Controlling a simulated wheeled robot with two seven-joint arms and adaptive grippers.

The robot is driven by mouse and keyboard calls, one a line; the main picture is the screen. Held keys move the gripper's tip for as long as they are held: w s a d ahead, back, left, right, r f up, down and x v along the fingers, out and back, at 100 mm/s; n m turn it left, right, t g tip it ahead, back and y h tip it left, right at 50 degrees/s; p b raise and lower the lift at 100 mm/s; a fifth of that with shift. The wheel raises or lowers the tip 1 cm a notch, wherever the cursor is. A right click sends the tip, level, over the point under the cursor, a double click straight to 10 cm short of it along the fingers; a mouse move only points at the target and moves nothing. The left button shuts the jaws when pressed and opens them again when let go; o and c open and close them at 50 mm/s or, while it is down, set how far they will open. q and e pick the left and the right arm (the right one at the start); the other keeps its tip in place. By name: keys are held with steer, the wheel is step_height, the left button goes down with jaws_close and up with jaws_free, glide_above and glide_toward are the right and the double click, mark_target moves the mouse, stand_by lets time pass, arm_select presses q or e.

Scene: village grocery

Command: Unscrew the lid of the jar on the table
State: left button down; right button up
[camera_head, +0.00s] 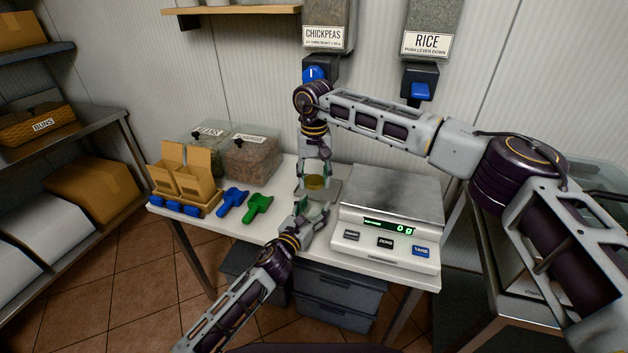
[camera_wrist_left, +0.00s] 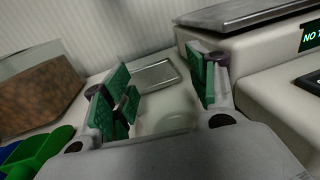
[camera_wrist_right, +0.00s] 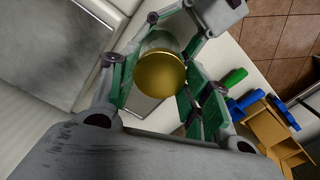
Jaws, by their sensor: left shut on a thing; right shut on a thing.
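The jar is clear glass with a round gold lid (camera_head: 315,183) and stands upright on the white table between my grippers. The right wrist view shows the lid (camera_wrist_right: 160,75) from above, with the glass jar (camera_wrist_right: 161,41) partly visible past it. My right gripper (camera_head: 315,177) comes from above, its green pads shut on the lid. My left gripper (camera_head: 313,209) reaches in low from the front, shut on the jar's body. In the left wrist view the faint clear glass (camera_wrist_left: 172,122) shows between its green pads. Whether lid and jar are apart cannot be told.
A scale (camera_head: 388,215) reading 0 g stands close on the right. A metal tray (camera_wrist_left: 156,75) lies behind the jar. Blue (camera_head: 232,200) and green (camera_head: 257,207) scoops, a wooden box holder (camera_head: 185,185) and clear bins (camera_head: 250,155) are left. Chickpeas (camera_head: 324,35) and rice (camera_head: 427,42) dispensers hang above.

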arm_select(q)
steer(key=shift+c, duration=1.9)
jaws_free()
steer(key=shift+s+a, duration=0.1)
steer(key=shift+s, duration=0.05)
steer(key=v, duration=1.1)
steer(key=shift+s, duration=0.3)
steer(key=shift+a, duration=0.15)
